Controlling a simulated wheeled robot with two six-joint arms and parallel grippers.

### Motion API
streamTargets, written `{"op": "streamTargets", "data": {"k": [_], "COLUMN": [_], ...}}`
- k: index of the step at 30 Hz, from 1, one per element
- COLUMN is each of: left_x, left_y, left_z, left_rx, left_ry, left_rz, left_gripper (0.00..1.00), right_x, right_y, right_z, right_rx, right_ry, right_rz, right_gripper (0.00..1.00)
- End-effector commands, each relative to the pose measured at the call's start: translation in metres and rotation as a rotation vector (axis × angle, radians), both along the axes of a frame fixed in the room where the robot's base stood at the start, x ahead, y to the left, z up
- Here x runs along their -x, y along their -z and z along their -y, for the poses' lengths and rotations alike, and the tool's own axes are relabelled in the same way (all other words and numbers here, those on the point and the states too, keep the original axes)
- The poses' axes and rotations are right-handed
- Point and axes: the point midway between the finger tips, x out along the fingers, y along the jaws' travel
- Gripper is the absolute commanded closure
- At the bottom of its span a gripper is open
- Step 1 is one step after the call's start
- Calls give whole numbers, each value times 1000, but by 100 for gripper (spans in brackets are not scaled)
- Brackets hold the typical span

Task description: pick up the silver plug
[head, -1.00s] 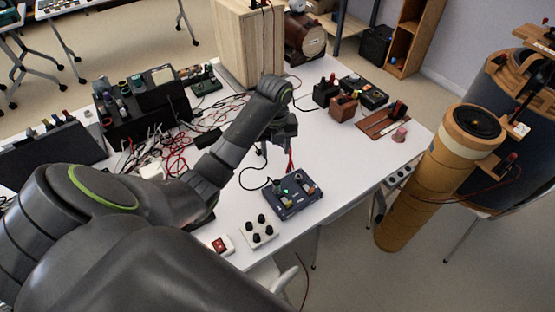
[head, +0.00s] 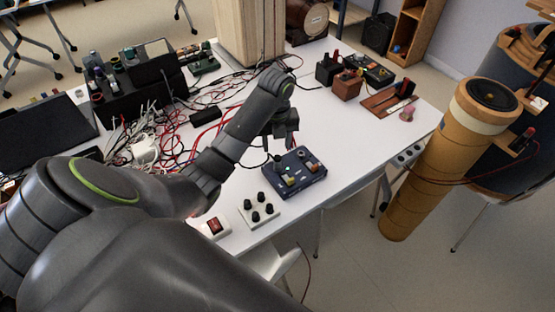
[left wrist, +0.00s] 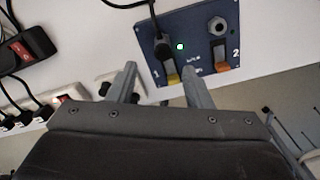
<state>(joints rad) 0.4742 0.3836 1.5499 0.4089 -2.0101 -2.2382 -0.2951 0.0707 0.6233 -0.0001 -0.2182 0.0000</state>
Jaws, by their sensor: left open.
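A dark blue box (head: 296,180) with two switches lies near the table's front edge. In the left wrist view the blue box (left wrist: 200,65) shows a lit green light, sockets marked 1 and 2 and a switch by each. A black plug (left wrist: 162,48) with a black cable sits at socket 1. Socket 2 (left wrist: 217,24) looks empty. I cannot make out a clearly silver plug. My left gripper (head: 283,141) hangs by the box's far side. In the left wrist view its fingers (left wrist: 159,70) are apart and empty, pointing toward the socket 1 side. My right gripper is not in view.
A white box with black knobs (head: 270,217) and a red-switch box (head: 213,224) stand at the front edge. Tangled cables (head: 180,145) lie behind my left arm. A tan tube (head: 425,190) stands right of the table.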

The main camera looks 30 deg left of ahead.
Motion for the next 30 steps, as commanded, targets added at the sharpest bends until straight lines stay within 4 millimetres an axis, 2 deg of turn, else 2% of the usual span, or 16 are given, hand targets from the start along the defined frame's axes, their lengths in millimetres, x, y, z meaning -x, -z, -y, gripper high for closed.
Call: {"op": "streamTargets", "data": {"k": [1,3,11,14,16,21,29,30], "left_x": [0,0,0,-2,-2,-3,-3,-3], "left_y": [12,19,33,48,54,75,79,79], "left_z": [0,0,0,1,2,2,1,1], "left_rx": [0,0,1,1,2,0,-1,-1], "left_ry": [0,0,0,0,-1,-1,1,1], "left_rz": [0,0,-1,-1,-5,-3,1,1], "left_gripper": [54,54,54,54,54,54,54,57], "right_x": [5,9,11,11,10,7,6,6], "right_y": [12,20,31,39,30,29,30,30], "right_z": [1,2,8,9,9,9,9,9], "right_rx": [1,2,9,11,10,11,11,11], "right_ry": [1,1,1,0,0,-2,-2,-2], "right_rz": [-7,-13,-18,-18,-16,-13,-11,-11], "right_gripper": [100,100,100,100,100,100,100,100]}}
